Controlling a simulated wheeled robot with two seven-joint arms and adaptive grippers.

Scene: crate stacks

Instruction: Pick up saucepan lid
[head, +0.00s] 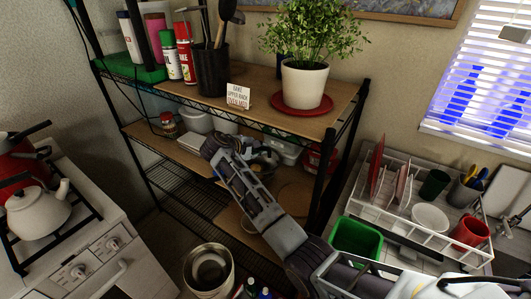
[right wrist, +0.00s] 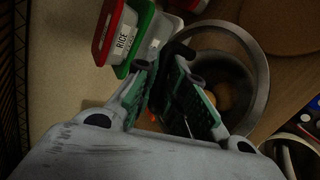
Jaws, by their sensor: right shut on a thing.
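The saucepan lid shows in the right wrist view as a round piece with a grey metal rim (right wrist: 262,92) and a dark see-through middle. In the head view it is a small, partly covered round shape (head: 266,158) on the middle shelf. My right gripper (head: 222,148) reaches over that shelf from the lower right. In the right wrist view its green-padded fingers (right wrist: 167,75) are closed on a dark part at the lid's left side, probably its handle. The exact contact is hidden by the fingers. My left gripper is not in view.
The upper shelf board (head: 262,117) lies close above my right arm. Lidded containers, one marked RICE (right wrist: 122,40), stand beside my fingers. A potted plant (head: 304,84) is above. A dish rack (head: 385,215) and green bin (head: 356,240) stand right; a stove (head: 90,245) left.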

